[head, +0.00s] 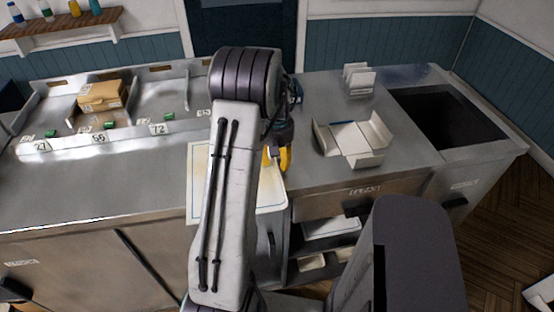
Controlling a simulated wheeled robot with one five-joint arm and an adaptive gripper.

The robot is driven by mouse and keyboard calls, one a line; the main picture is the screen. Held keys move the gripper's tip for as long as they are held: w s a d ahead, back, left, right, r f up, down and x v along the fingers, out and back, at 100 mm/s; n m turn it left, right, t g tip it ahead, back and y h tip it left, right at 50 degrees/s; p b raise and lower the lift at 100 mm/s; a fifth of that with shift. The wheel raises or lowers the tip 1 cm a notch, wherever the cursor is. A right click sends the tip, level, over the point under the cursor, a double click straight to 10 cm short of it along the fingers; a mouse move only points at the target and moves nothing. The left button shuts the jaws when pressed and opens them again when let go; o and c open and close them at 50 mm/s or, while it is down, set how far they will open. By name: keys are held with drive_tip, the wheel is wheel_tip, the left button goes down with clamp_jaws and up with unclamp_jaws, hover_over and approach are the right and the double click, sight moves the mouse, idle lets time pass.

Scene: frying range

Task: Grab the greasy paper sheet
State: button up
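A pale sheet with a thin blue border (270,203) lies at the front edge of the metal counter, right of its middle. It may be the greasy paper sheet, but I cannot make out grease on it. My arm crosses in front and hides its middle. My gripper (278,158) shows only partly behind the arm, as dark parts with yellow finger pieces, over or near the sheet's upper right part. I cannot tell whether it touches the sheet or how far apart its fingers are.
An unfolded white carton (347,142) lies on the counter right of my gripper. Behind it stand white cards or boxes (358,80). A dark open bin (450,117) is at the far right. A brown box (103,95) and numbered labels (100,138) sit at left. Open shelves (325,229) are below.

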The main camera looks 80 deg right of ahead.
drive_tip(key=shift+r, duration=0.1)
wheel_tip(320, 180, up, 12)
idle(0.8)
drive_tip(key=shift+o, duration=0.4)
